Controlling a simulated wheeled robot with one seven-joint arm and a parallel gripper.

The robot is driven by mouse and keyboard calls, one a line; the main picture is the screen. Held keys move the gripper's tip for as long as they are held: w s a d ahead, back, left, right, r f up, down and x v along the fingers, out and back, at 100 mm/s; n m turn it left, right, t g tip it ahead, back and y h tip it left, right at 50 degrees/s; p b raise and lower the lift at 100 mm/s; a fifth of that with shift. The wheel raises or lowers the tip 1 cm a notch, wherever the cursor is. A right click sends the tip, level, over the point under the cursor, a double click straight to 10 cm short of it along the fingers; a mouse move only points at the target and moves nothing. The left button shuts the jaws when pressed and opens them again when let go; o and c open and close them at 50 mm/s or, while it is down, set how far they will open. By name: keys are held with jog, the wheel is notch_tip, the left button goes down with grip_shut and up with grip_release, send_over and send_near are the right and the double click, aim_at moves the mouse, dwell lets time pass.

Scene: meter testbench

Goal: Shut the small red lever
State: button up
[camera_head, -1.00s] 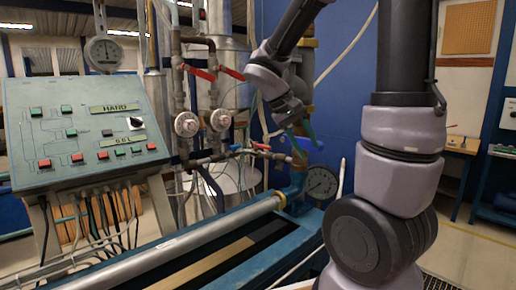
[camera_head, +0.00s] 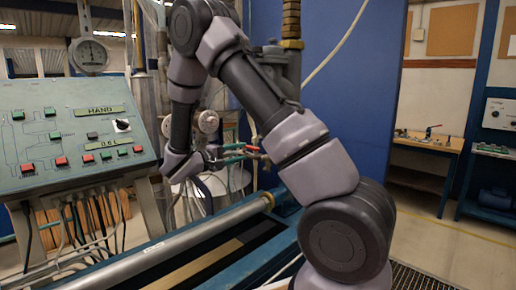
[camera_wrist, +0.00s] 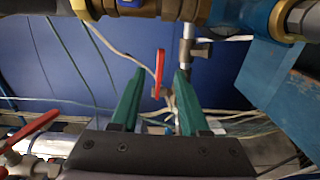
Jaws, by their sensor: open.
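The small red lever (camera_wrist: 160,72) shows in the wrist view between the two green fingers of my gripper (camera_wrist: 160,84), standing nearly upright near a metal valve fitting. The fingers are spread apart, one on each side of it, and I cannot tell whether either touches it. In the head view, my gripper (camera_head: 243,153) points right at the pipework, and a bit of the red lever (camera_head: 251,147) shows by the fingertips. The arm hides much of the valve there.
Another red lever (camera_wrist: 35,129) lies at the left of the wrist view. A brass and blue pipe (camera_wrist: 150,8) crosses the top. In the head view, a control panel (camera_head: 75,135) stands at left and a long metal pipe (camera_head: 190,236) runs below my gripper.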

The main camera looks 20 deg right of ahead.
aim_at(250, 147)
jog(key=x, duration=1)
jog(key=shift+w+d, duration=0.2)
jog(key=shift+w, duration=0.3)
grip_shut()
dwell(0.9)
